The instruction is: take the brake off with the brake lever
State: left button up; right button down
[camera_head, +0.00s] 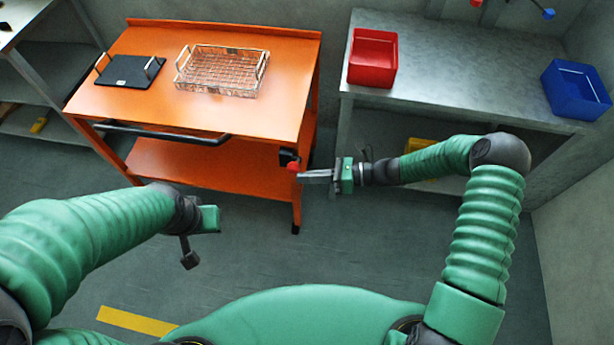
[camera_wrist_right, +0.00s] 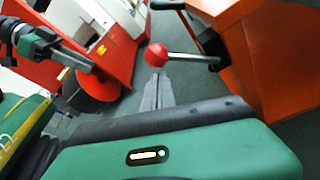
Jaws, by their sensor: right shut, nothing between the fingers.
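The brake lever is a thin rod with a red ball knob (camera_head: 293,166) at the right front corner of the orange cart (camera_head: 250,118). In the right wrist view the knob (camera_wrist_right: 156,55) ends a metal rod reaching from the cart on the right. My right gripper (camera_head: 302,177) is shut and empty, its fingertips close to the knob. In the right wrist view its fingers (camera_wrist_right: 157,82) point at the knob's underside; I cannot tell whether they touch. My left gripper (camera_head: 212,219) hangs in front of the cart, away from the lever, its fingers not clear.
The cart carries a wire basket (camera_head: 222,72) and a black tray (camera_head: 130,72); a dark push handle (camera_head: 160,132) runs along its front. A grey bench (camera_head: 470,88) at right holds a red bin (camera_head: 373,58) and a blue bin (camera_head: 577,90). The floor in front is clear.

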pick_arm(q)
jog(key=shift+r, duration=0.35)
pick_arm(e)
jog(key=shift+w+r, duration=0.2)
jog(key=shift+r, duration=0.1)
jog(key=shift+w+r, duration=0.15)
